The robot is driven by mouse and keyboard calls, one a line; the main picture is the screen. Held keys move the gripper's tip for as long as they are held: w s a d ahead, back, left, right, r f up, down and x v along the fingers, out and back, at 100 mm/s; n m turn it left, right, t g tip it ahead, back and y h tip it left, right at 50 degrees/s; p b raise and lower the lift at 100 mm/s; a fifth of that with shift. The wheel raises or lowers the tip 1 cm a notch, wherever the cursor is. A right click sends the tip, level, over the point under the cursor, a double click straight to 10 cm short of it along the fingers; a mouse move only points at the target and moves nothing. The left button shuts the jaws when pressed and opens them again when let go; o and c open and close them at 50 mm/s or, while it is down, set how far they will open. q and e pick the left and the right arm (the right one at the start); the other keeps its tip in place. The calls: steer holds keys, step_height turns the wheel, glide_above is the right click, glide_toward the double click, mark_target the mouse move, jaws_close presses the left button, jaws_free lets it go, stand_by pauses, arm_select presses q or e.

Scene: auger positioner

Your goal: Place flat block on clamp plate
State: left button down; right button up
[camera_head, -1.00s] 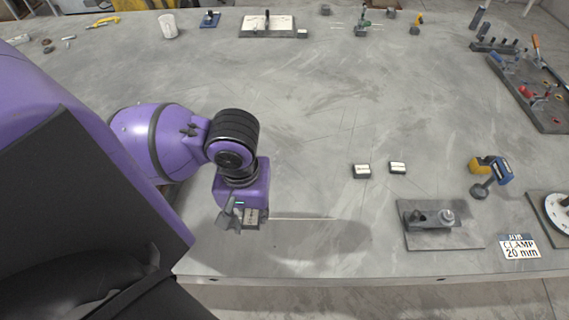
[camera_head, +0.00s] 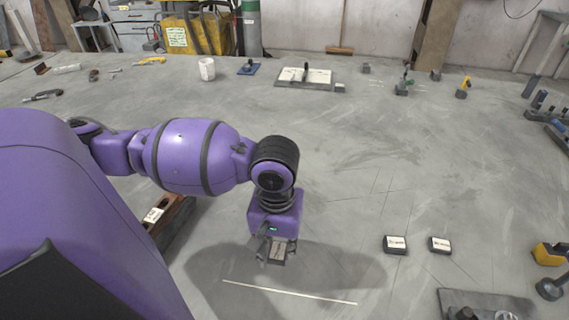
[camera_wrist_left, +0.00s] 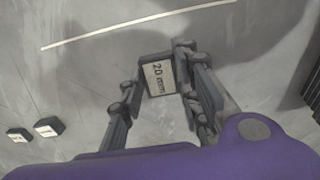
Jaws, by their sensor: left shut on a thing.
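My left gripper (camera_head: 277,256) is shut on a flat block (camera_head: 278,250), held above the table with its shadow below. In the left wrist view the flat block (camera_wrist_left: 158,78) sits between the fingertips (camera_wrist_left: 160,72), with a pale face reading "20 mm". The clamp plate (camera_head: 485,297) is a dark plate at the bottom right of the head view, cut off by the picture edge. Only the tops of its fittings show. The gripper is to the left of the plate and well apart from it. My right gripper is not in view.
A yellow tool (camera_head: 549,254) lies at the right edge. A white line (camera_head: 290,291) marks the table below the gripper. A white cup (camera_head: 207,69) stands far back. The table middle is clear.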

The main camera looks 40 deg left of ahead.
mark_target(281, 254)
arm_select(q)
steer(key=shift+w+a+f, duration=0.1)
steer(key=shift+w+f, duration=0.25)
steer(key=shift+f, duration=0.1)
steer(key=shift+w+a+f+b, duration=0.1)
steer(key=shift+w+f+b, duration=0.1)
steer(key=shift+f, duration=0.75)
steer(key=shift+w+f+b, duration=0.1)
steer(key=shift+f+b, duration=0.1)
steer(key=shift+f, duration=0.75)
steer(key=shift+f, duration=0.1)
steer(key=c, duration=1.3)
jaws_free()
